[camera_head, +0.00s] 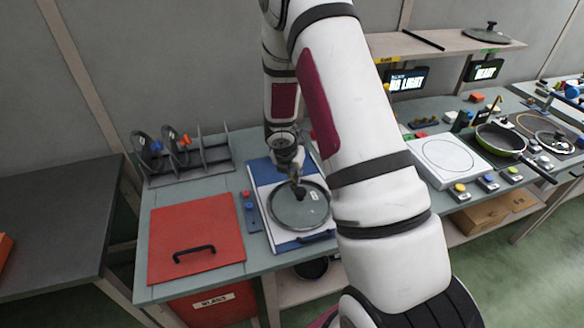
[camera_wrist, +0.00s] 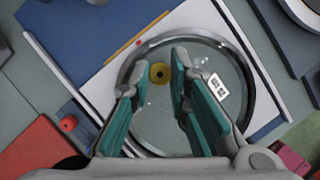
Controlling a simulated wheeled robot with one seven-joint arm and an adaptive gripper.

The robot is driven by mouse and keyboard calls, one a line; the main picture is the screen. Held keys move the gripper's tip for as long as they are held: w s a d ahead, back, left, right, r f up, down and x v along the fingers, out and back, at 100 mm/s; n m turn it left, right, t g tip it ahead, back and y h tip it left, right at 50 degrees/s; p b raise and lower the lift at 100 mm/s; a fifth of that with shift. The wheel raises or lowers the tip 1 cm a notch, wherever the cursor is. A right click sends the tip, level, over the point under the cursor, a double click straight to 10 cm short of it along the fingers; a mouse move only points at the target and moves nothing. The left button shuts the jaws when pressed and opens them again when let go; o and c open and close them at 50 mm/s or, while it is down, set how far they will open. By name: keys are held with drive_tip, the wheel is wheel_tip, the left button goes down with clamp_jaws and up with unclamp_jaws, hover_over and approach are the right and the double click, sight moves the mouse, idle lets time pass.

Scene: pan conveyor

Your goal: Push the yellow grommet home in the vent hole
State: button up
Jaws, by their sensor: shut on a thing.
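A round glass lid (camera_head: 289,213) with a steel rim lies on a white and blue board on the bench. In the wrist view the lid (camera_wrist: 150,125) fills the middle, with a small white label on its glass at right. The yellow grommet (camera_wrist: 160,74), a ring with a dark centre, sits between my fingertips over the glass. The vent hole is hidden, and I cannot tell how deep the grommet sits. The head view also shows my gripper (camera_head: 297,182) above the lid.
A red panel with a black handle (camera_head: 195,240) lies left of the board. A dark rack (camera_head: 190,160) stands behind it. A small strip with red and blue knobs (camera_head: 250,210) lies beside the board. A white round-marked plate (camera_head: 445,160) and a pan (camera_head: 500,140) are at right.

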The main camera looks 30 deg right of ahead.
drive_tip(key=shift+f, duration=0.45)
drive_tip(key=shift+f+p, duration=0.75)
drive_tip(key=shift+f, duration=0.25)
idle(2.0)
drive_tip(key=o, duration=0.8)
drive_tip(key=shift+o, duration=0.2)
drive_tip(key=v, duration=1.2)
